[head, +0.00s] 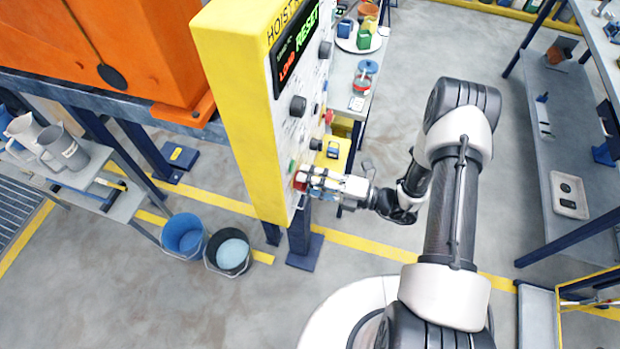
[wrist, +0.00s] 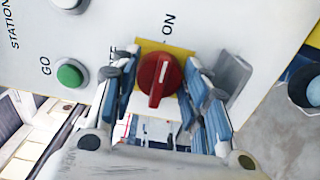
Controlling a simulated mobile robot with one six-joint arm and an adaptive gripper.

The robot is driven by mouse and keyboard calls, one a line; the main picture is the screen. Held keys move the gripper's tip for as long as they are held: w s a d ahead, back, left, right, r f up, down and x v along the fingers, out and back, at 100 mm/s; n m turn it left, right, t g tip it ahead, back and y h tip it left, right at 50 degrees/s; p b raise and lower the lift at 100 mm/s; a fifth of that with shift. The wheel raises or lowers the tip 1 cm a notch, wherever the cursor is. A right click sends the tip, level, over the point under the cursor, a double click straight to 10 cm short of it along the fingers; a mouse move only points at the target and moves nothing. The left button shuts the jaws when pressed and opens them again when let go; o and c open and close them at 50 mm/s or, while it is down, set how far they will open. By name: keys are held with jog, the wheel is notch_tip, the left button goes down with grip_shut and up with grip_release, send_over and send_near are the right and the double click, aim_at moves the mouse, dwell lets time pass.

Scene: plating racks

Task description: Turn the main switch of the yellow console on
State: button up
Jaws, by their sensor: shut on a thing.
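The yellow console (head: 232,100) stands upright left of my arm, with its white panel facing right. The main switch is a red rotary knob (wrist: 158,80) on a yellow plate low on the panel. Its white line points up, slightly right, toward the ON label (wrist: 169,24). The OFF label, left of the knob, is partly hidden by a finger. My gripper (wrist: 158,72) is shut on the knob, one finger on each side. In the head view my gripper (head: 308,180) is at the panel's lower part and hides most of the knob.
A green GO button (wrist: 70,74) sits left of the switch. The console display (head: 296,45) shows LOAD and RESET. A blue bucket (head: 183,236) and a black bucket (head: 229,252) stand on the floor left of the console. A side table (head: 345,75) stands behind it.

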dwell(0.3)
jog(key=o, duration=1)
jog(key=v, duration=1.2)
jog(key=shift+r, duration=0.1)
